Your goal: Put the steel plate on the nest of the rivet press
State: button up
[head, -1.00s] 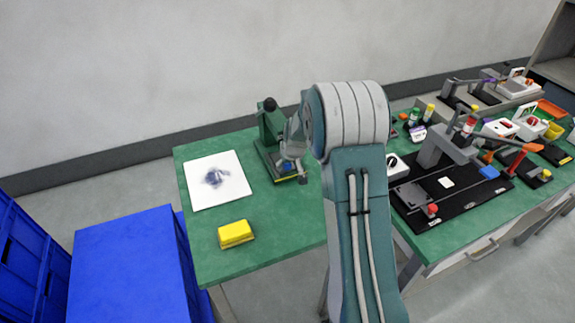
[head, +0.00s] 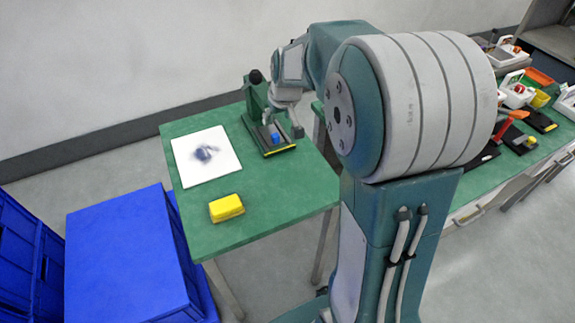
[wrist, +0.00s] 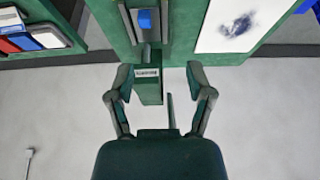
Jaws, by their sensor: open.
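The green rivet press (head: 256,92) has a black knob on top and stands near the back of the near green table. A small blue block (head: 275,138) sits on its dark, yellow-edged base (head: 279,150). I cannot make out the steel plate in either current view. My gripper (wrist: 160,78) is open, and nothing is held in it. In the wrist view, the press's green body (wrist: 149,90), with a white label, shows between the fingers; I cannot tell if they touch it. The blue block (wrist: 147,19) shows beyond. In the head view, my gripper (head: 296,128) is beside the press.
A white sheet (head: 190,170) with a dark blue smudge lies left of the press. A yellow block (head: 227,207) lies near the table's front. Blue crates (head: 125,260) stand at left. My arm hides much of the right-hand bench, where a red-orange tray (head: 538,77) shows.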

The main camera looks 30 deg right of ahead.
jog(key=s+a+r, duration=0.2)
jog(key=s+a, duration=0.1)
jog(key=s, duration=0.6)
jog(key=s+a+r, duration=0.3)
jog(key=s, duration=0.5)
jog(key=s+a+r+t, duration=0.1)
jog(key=s+a+r, duration=0.1)
jog(key=s, duration=0.7)
jog(key=shift+s+a+r, duration=0.3)
jog(key=shift+s+a, duration=0.05)
jog(key=shift+a, duration=0.4)
